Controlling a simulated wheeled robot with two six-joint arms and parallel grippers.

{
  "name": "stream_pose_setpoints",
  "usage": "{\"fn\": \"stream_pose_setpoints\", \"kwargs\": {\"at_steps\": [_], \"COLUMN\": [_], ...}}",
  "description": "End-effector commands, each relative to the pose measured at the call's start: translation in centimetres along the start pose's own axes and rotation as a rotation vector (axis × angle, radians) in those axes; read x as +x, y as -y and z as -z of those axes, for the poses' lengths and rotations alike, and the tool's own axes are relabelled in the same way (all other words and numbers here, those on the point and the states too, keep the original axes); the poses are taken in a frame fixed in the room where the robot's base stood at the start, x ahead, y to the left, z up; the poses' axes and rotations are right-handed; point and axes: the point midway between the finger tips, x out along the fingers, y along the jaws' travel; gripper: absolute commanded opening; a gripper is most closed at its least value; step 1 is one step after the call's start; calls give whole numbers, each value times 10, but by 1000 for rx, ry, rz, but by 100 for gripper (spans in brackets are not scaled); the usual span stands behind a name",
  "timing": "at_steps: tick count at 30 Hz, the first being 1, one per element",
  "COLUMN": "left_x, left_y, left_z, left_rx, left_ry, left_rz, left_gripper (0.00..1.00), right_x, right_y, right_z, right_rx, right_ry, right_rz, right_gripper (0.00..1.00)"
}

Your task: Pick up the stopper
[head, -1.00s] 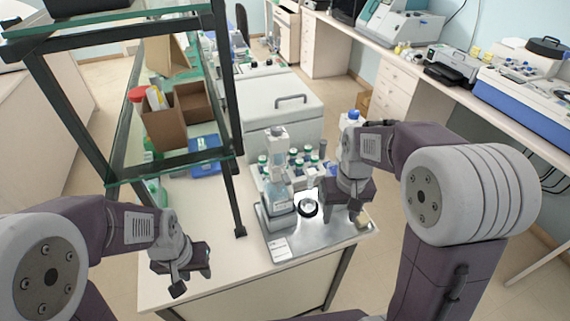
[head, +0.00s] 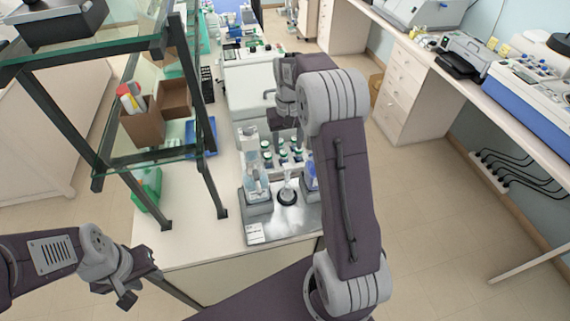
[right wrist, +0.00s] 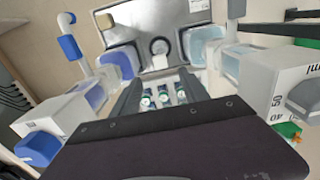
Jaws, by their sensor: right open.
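I cannot make out the stopper for sure. A small tan piece (right wrist: 104,20) lies at the tray's corner in the right wrist view; I cannot tell what it is. A small clear flask (head: 287,190) stands at a dark ring on the metal tray (head: 300,220); the tray also shows in the right wrist view (right wrist: 170,14). My right gripper (right wrist: 160,90) is open, with green-and-white-capped vials (right wrist: 164,95) in view between its fingers. In the head view it is over the back of the bench, partly hidden by my arm. My left gripper (head: 126,288) hangs left of the bench front, its jaws unclear.
Wash bottles stand by the flask: a clear one (head: 255,180) at left and a blue one (head: 311,172) at right, partly behind my arm. A glass-shelved rack (head: 150,155) stands on the bench's left. Bare bench (head: 185,235) lies in front of it.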

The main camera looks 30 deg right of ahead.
Motion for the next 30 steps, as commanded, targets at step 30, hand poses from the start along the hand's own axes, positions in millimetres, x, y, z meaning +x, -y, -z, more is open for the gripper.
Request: {"fn": "stream_pose_setpoints", "kwargs": {"at_steps": [30], "left_x": [-34], "left_y": [-1], "left_z": [3], "left_rx": [0], "left_ry": [0], "left_rz": [0], "left_gripper": [36], "right_x": [90], "right_y": [2], "right_z": [-2], "right_rx": [-1], "right_ry": [1], "right_rz": [0], "right_gripper": [30]}}
